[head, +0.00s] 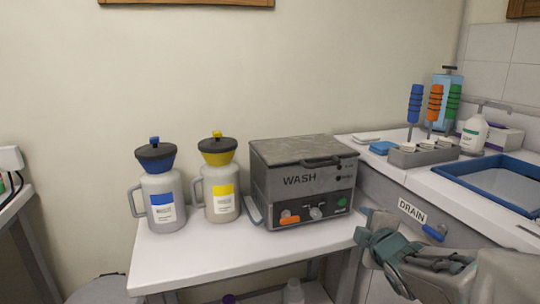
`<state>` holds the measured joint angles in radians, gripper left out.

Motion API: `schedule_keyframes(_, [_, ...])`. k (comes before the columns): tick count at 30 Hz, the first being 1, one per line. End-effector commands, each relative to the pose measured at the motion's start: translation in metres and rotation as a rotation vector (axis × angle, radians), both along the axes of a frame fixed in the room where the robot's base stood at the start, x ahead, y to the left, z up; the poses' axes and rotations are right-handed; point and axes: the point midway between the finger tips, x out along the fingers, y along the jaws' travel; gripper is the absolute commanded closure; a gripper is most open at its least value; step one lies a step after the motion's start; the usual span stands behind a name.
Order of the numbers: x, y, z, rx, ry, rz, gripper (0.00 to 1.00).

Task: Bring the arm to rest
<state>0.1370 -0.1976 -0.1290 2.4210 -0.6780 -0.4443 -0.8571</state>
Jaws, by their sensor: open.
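My gripper (364,236) is at the lower right of the head view, with its fingers pointing left. It is open, and I see nothing between its fingers. It is in front of the drain counter and close to the right end of the white table (230,262) in the picture. My arm reaches in from the lower right corner. I cannot tell how far the fingers are from the table edge.
The grey WASH box (278,190) stands on the table, left of my gripper. A blue-topped jug (164,196) and a yellow-topped jug (220,189) stand further left. The DRAIN counter (455,205) with a blue-rimmed basin (478,194) is at right.

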Motion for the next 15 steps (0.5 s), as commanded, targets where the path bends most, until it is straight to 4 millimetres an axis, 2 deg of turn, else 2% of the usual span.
schedule_keyframes(1, [-0.005,-0.001,0.025,0.046,0.031,-0.041,0.51])
schedule_keyframes(8, [-0.033,-0.005,0.061,0.285,0.203,-0.257,0.51])
schedule_keyframes(15, [-0.075,0.003,0.097,0.529,0.385,-0.485,0.51])
